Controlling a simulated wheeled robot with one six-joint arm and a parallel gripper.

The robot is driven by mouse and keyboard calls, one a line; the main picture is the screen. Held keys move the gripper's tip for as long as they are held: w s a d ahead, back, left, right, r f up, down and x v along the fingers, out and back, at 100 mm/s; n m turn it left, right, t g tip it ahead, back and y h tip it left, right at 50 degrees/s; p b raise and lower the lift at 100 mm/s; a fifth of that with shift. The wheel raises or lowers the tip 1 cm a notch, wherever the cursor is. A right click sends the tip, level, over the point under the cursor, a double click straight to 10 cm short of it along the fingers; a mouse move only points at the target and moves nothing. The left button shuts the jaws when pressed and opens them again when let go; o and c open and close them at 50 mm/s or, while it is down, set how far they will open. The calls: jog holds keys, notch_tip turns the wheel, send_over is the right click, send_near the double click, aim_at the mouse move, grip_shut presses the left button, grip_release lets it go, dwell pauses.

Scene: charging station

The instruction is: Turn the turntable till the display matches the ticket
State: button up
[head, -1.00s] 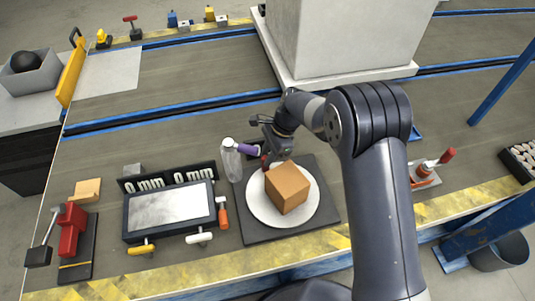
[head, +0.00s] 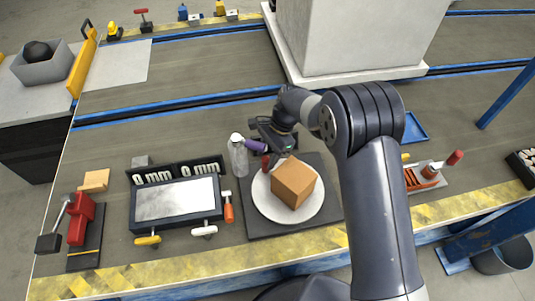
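The turntable (head: 262,206) is a pale round disc on a dark square base, with a brown box (head: 293,183) on it. A small red upright piece (head: 265,163) stands at the disc's far left edge. My gripper (head: 279,154) is low over the disc's far side, close behind the box and beside the red piece. Its fingers are too small and dark to tell open from shut or whether they touch anything. I cannot make out a ticket.
A clear bottle (head: 239,158) and a purple piece (head: 255,146) stand close left of my gripper. An orange-handled tool (head: 229,207) lies by the panel. A red device (head: 80,220) is at left. A large grey block (head: 350,40) stands behind. The bench between the blue rails is mostly clear.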

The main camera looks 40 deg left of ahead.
jog(key=p+v, duration=0.1)
jog(key=v, duration=0.9)
jog(key=shift+w+r, duration=0.15)
jog(key=shift+r, duration=0.25)
jog(key=shift+c, duration=0.4)
